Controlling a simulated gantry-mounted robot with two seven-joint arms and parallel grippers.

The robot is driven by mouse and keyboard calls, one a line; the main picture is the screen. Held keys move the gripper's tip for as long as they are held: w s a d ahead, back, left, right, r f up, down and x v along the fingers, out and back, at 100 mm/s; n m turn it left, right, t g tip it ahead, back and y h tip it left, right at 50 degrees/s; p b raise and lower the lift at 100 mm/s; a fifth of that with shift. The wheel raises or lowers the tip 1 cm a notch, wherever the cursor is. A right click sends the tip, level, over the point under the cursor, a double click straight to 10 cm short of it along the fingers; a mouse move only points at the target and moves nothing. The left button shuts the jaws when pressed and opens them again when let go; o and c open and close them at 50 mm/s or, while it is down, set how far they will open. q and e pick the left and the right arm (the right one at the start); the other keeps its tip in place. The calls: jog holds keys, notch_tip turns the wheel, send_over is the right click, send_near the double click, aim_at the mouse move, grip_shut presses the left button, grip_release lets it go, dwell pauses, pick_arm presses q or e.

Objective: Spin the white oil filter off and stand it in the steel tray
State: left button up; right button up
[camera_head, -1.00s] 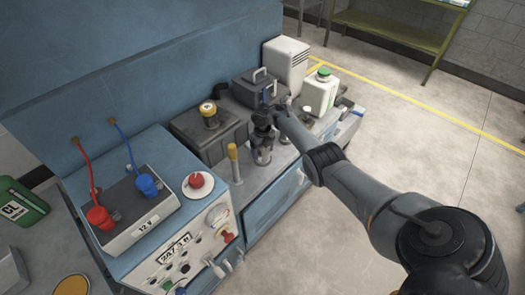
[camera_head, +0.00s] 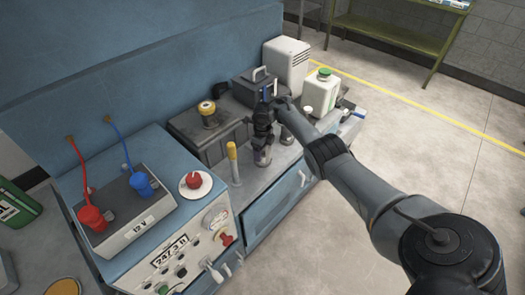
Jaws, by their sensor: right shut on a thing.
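My right arm reaches in from the lower right. My right gripper (camera_head: 263,152) points down at the bench top, beside a grey block with a yellow-topped cap. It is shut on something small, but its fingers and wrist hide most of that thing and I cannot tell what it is. I cannot make out a white oil filter for certain. A grey tray-like edge (camera_head: 6,272) is cut off at the lower left; I cannot tell whether it is the steel tray. My left gripper is not in view.
A yellow-handled tool (camera_head: 232,158) stands just left of the gripper. A white jug with a green cap (camera_head: 320,92) and a dark box with a handle (camera_head: 255,88) stand behind. A 12 V unit (camera_head: 135,212) with red and blue leads is at left. Open floor lies right.

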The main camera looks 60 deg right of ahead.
jog(key=f+n+b, duration=0.1)
jog(key=n+b, duration=0.1)
jog(key=shift+s+f+n+b, duration=0.15)
jog(key=shift+n+b, duration=1)
jog(key=shift+n, duration=0.35)
jog(key=shift+r, duration=0.2)
jog(key=o, duration=1.2)
jog(key=shift+r, duration=0.1)
jog(key=shift+c, duration=0.2)
jog(key=shift+o, duration=0.6)
jog(key=shift+r, duration=0.2)
